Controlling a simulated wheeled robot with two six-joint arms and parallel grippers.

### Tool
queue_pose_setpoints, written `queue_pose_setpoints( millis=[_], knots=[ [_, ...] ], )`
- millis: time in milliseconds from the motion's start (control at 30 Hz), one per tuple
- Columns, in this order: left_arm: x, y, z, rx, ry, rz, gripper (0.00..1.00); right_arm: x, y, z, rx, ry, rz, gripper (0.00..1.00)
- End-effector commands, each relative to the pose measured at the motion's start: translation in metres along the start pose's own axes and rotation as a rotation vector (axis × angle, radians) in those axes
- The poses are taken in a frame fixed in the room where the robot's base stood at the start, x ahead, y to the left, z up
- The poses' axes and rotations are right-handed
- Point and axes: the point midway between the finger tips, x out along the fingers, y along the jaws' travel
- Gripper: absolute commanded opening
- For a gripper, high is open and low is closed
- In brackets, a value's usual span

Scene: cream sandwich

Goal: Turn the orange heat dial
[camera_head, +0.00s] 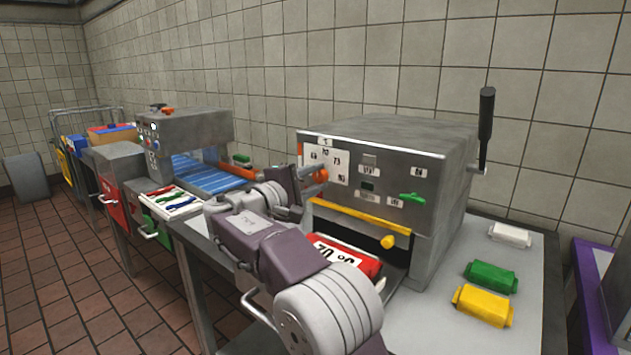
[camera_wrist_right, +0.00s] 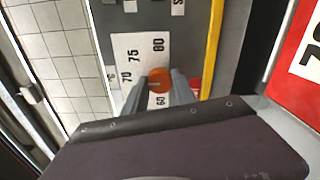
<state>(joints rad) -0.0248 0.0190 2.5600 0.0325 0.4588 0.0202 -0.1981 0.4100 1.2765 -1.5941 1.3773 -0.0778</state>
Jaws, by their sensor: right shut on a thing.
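The orange heat dial (camera_head: 321,175) sits on the front of the grey metal machine (camera_head: 400,135). In the right wrist view the dial (camera_wrist_right: 160,78) shows between the two fingertips of my right gripper (camera_wrist_right: 161,92), which is shut on it. A white scale plate (camera_wrist_right: 130,55) with numbers such as 70, 75 and 80 lies around the dial. In the head view my right gripper (camera_head: 307,182) reaches the left part of the machine's front. Its fingertips are partly hidden. My left gripper is not in view.
A green lever (camera_head: 412,198) is to the right. White, green (camera_head: 491,276) and yellow (camera_head: 484,305) packets lie on the counter at right.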

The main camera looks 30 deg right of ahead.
Motion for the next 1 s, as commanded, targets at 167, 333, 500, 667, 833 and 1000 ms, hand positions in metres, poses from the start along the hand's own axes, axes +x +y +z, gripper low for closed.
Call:
queue_pose_setpoints(
  millis=[167, 333, 500, 667, 833, 1000],
  knots=[
    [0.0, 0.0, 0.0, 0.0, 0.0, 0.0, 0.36, 0.0, -0.002, -0.001, -0.001, 0.0, -0.004, 0.0],
    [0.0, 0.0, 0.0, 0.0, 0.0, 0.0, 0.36, 0.0, -0.002, -0.001, -0.002, 0.0, -0.004, 0.4],
    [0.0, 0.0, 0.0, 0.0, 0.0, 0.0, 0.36, 0.0, -0.001, 0.0, -0.001, 0.0, -0.003, 0.54],
    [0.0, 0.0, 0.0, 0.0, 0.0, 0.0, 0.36, 0.0, -0.001, 0.0, -0.001, 0.0, -0.002, 0.54],
    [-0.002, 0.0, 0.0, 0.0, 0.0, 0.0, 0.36, -0.021, 0.001, -0.001, 0.0, 0.004, -0.001, 0.54],
    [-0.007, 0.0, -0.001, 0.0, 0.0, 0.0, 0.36, -0.06, 0.001, -0.001, -0.002, 0.004, -0.001, 0.54]
  ],
)
